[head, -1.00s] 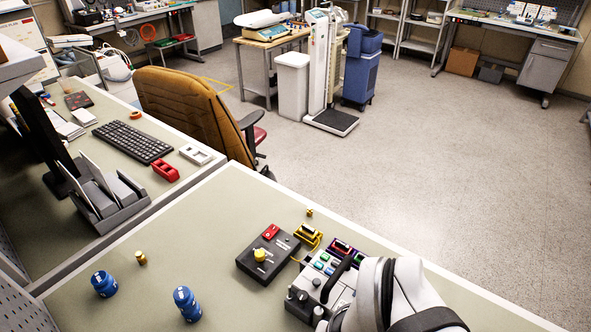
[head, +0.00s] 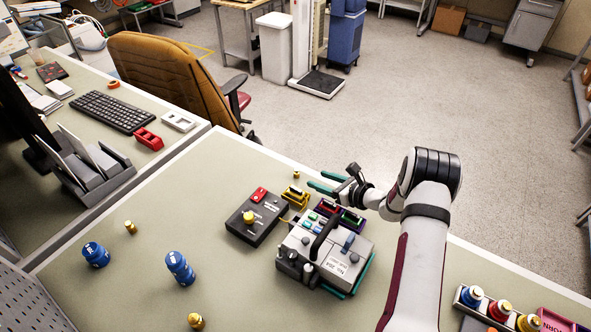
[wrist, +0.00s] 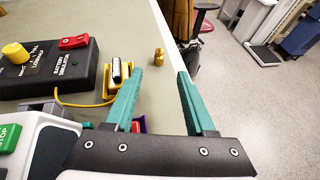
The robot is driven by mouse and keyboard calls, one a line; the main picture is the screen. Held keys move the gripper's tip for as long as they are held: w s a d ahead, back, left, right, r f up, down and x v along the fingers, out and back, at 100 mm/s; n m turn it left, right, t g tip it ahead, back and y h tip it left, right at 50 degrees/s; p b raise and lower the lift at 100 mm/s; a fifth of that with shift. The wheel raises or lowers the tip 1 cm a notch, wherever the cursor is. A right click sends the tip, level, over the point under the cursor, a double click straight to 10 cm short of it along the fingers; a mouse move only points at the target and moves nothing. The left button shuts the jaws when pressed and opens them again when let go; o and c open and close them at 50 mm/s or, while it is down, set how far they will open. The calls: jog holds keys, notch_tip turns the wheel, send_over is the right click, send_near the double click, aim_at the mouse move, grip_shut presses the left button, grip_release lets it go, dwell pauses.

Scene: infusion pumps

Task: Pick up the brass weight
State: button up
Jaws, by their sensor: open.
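A small brass weight (head: 296,174) stands near the far edge of the table, behind the yellow-framed part. It also shows in the wrist view (wrist: 158,55), just beyond the tip of the left finger. My gripper (head: 315,179) is open and empty, its teal fingers pointing left toward this weight and apart from it. In the wrist view my gripper (wrist: 170,73) has clear space between its fingers. Two more brass pieces, one (head: 130,227) at the left and one (head: 195,321) at the front edge of the picture, stand on the table.
A grey pump-like device (head: 325,255) with a black handle sits below my gripper. A black battery simulator box (head: 256,218) and a yellow-framed part (head: 295,197) stand beside it. A tray (head: 480,313) of coloured bottles is at right.

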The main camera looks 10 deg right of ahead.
aim_at(298, 172)
jog(key=x, duration=1)
jog(key=shift+w+a+f, duration=0.15)
jog(key=shift+w+f, duration=0.05)
grip_shut()
